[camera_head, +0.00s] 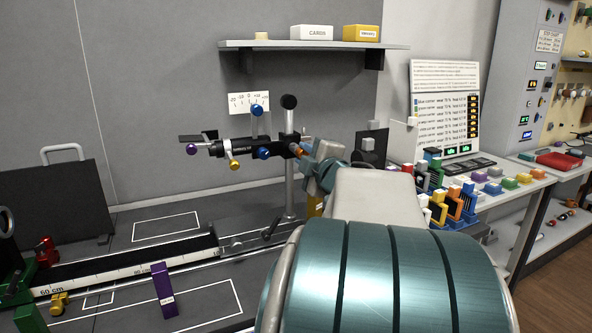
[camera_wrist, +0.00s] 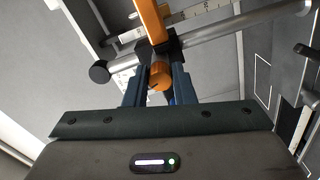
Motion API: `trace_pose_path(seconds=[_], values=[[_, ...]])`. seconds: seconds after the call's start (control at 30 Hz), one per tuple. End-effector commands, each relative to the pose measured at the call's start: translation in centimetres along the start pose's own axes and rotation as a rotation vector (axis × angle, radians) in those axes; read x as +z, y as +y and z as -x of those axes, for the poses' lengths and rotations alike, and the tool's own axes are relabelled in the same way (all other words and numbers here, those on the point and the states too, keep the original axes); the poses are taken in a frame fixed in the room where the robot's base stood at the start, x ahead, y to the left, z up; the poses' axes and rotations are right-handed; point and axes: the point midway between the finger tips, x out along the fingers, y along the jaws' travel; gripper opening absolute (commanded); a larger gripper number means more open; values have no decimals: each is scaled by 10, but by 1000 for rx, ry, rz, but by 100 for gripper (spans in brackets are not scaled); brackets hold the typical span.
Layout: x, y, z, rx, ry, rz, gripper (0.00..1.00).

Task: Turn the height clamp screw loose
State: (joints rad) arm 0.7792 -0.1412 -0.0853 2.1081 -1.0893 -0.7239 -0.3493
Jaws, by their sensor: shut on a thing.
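The height clamp screw is an orange knob (camera_head: 297,150) beside the upright metal post (camera_head: 290,185). In the wrist view the orange knob (camera_wrist: 160,76) sits between the two fingers of my gripper (camera_wrist: 161,88). My gripper is shut on it, and in the head view my gripper (camera_head: 306,158) reaches it from the right. The black instrument barrel (camera_head: 240,148) extends left from the post, with blue, yellow and purple knobs. My arm hides part of the post and the bench behind it.
A small scale card (camera_head: 249,103) is on the wall behind the post. A shelf (camera_head: 312,45) is above. A rail with a ruler (camera_head: 130,270) and a purple block (camera_head: 163,290) are at the lower left. Colourful blocks (camera_head: 450,200) crowd the right bench.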

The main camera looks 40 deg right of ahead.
Motion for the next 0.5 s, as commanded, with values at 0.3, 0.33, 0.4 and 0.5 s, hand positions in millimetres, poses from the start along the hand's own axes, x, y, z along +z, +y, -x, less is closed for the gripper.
trace_pose_path(seconds=[0.3, 0.33, 0.4, 0.5], values=[[1, -4, 0, 1, 1, 285, 0], [0, -4, 0, 1, 1, 308, 0], [0, -3, 0, 1, 2, 359, 0], [0, -2, 0, 0, 0, 424, 0]])
